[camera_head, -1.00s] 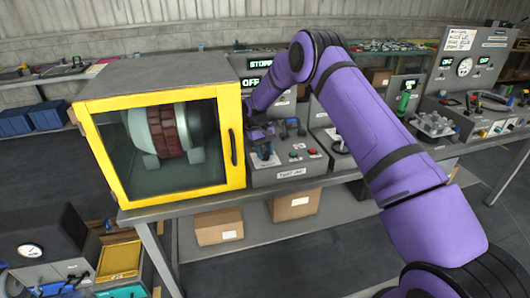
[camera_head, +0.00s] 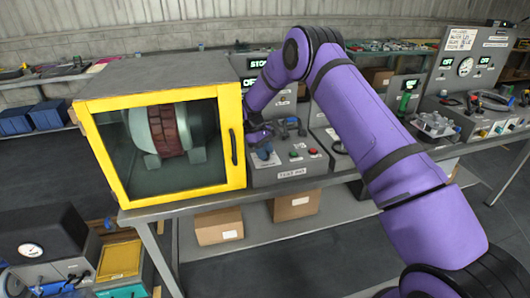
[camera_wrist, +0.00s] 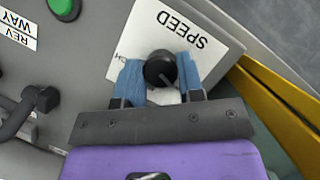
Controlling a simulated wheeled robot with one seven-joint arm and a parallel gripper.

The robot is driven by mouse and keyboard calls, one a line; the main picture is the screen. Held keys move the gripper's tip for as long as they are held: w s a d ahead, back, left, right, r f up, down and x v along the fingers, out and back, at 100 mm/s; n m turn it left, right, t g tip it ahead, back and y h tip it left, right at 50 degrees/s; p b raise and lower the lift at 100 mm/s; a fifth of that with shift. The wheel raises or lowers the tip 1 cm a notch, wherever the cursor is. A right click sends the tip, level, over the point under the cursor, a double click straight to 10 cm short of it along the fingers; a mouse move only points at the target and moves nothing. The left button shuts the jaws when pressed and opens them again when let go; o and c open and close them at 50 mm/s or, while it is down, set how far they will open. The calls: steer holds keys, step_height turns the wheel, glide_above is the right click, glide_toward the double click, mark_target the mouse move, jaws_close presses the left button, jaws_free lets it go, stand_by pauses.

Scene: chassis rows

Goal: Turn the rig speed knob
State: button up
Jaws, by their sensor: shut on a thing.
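The rig speed knob (camera_wrist: 160,68) is a round black knob on a white plate (camera_wrist: 199,40) marked SPEED, upside down in the wrist view. My gripper (camera_wrist: 161,82) has its two blue fingers on either side of the knob and is shut on it. In the head view my gripper (camera_head: 262,142) is at the left part of the grey control panel (camera_head: 290,173), beside the yellow-framed cabinet. The knob is hidden there behind my gripper.
The yellow-framed cabinet (camera_head: 236,115) with a glass door stands just left of the panel. A green button (camera_wrist: 64,7) and a black lever handle (camera_wrist: 30,105) are near my gripper on the panel. Cardboard boxes (camera_head: 219,226) sit on the shelf below.

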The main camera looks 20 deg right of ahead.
steer(key=o, duration=0.9)
steer(key=shift+r, duration=0.35)
steer(key=r, duration=0.1)
steer(key=s+r, duration=0.1)
steer(key=r, duration=0.1)
steer(key=s, duration=1)
steer(key=s+r, duration=0.1)
steer(key=s, duration=0.4)
steer(key=shift+r, duration=0.1)
